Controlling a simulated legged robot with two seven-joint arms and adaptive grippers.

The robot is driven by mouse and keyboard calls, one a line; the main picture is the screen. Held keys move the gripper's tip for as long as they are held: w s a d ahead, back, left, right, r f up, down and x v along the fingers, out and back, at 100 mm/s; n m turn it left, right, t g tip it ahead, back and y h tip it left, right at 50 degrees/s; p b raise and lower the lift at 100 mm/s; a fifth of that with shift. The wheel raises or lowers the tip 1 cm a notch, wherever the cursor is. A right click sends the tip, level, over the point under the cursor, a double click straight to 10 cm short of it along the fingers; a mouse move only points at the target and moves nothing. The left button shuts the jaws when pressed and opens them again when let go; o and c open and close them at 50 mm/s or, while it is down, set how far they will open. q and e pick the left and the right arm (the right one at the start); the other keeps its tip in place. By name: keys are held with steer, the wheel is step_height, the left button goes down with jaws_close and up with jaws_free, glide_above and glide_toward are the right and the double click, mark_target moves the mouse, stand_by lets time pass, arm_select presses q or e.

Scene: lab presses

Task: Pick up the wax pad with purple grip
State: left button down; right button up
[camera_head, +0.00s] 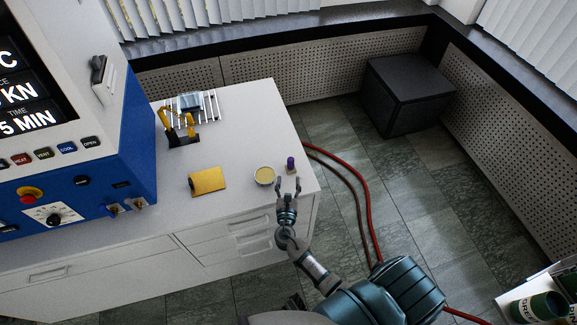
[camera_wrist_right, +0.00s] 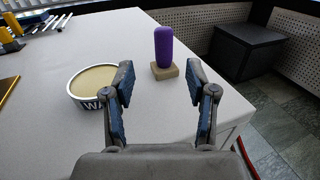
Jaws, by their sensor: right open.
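The wax pad's purple grip (camera_wrist_right: 163,47) stands upright on a beige block-shaped pad (camera_wrist_right: 164,71) on the white table in the right wrist view. The pad with purple grip also shows in the head view (camera_head: 291,164) near the table's right edge. My right gripper (camera_head: 289,184) is open in front of it, fingers pointing toward it. In the right wrist view the gripper (camera_wrist_right: 163,88) has its two fingers apart, with the pad beyond and between the tips, not touched. My left gripper is not in view.
A round wax tin (camera_wrist_right: 92,82) stands just left of the pad, close to the left finger. A gold plate (camera_head: 208,181), a yellow-handled tool stand (camera_head: 182,138) and a rack (camera_head: 197,106) are further left. The blue press (camera_head: 85,190) stands at far left.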

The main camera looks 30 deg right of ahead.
mark_target(291, 165)
steer(key=x, duration=0.4)
steer(key=shift+w+d+f, duration=0.1)
steer(key=shift+w+d, duration=0.1)
steer(key=shift+d, duration=0.2)
steer(key=x, duration=0.5)
steer(key=shift+s, duration=0.1)
jaws_close()
